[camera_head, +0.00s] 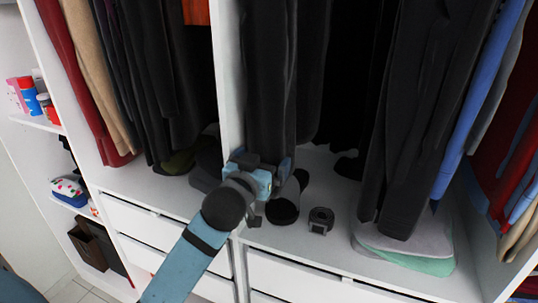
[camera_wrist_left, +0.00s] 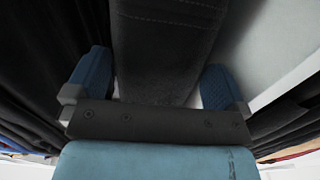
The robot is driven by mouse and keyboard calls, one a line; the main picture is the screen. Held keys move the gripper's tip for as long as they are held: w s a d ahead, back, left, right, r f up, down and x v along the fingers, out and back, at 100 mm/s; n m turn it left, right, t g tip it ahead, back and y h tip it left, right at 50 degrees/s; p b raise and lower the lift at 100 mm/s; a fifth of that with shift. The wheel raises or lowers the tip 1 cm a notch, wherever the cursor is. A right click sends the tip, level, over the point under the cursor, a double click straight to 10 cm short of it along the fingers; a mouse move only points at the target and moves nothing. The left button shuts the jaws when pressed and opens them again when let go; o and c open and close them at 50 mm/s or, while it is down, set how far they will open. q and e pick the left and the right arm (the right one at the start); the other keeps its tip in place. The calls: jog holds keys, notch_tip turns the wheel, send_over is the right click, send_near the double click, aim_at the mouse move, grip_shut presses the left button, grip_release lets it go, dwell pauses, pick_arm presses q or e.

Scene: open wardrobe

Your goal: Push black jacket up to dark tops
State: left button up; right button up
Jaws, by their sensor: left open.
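A long dark grey-black garment (camera_head: 268,75), which looks like the black jacket, hangs against the white divider at the left of the right compartment. My left gripper (camera_head: 266,166) is open at the garment's lower end. In the left wrist view the dark cloth (camera_wrist_left: 165,45) hangs between the two blue fingers of the gripper (camera_wrist_left: 157,85), which are apart from each other; I cannot tell whether they touch it. More dark tops (camera_head: 405,110) hang to the right in the same compartment, with black clothes in the shadow between. My right gripper is out of view.
The white divider (camera_head: 228,75) stands close to the left gripper's left. On the compartment floor are a black cylinder (camera_head: 284,208), a small dark object (camera_head: 320,218) and folded grey and green cloths (camera_head: 425,262). Blue clothing (camera_head: 478,95) hangs further right.

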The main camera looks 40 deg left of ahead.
aim_at(280, 156)
pick_arm(q)
jog(key=x, duration=0.2)
jog(key=shift+w+a+r, duration=0.1)
jog(key=shift+w, duration=0.15)
jog(key=shift+w+a, duration=0.1)
jog(key=shift+w, duration=0.45)
jog(key=c, duration=1.4)
jog(key=shift+w+d+p, duration=0.2)
jog(key=shift+d, duration=0.45)
jog(key=shift+w+d+p, duration=0.15)
jog(key=shift+d, duration=0.5)
jog(key=shift+w+d+f, duration=0.1)
jog(key=shift+w+d, duration=0.2)
jog(key=shift+d, duration=1)
jog(key=shift+w+d+f, duration=0.1)
jog(key=shift+w+d, duration=0.25)
jog(key=shift+d, duration=0.95)
jog(key=shift+w+d, duration=0.3)
jog(key=shift+d, duration=1)
jog(key=o, duration=1.4)
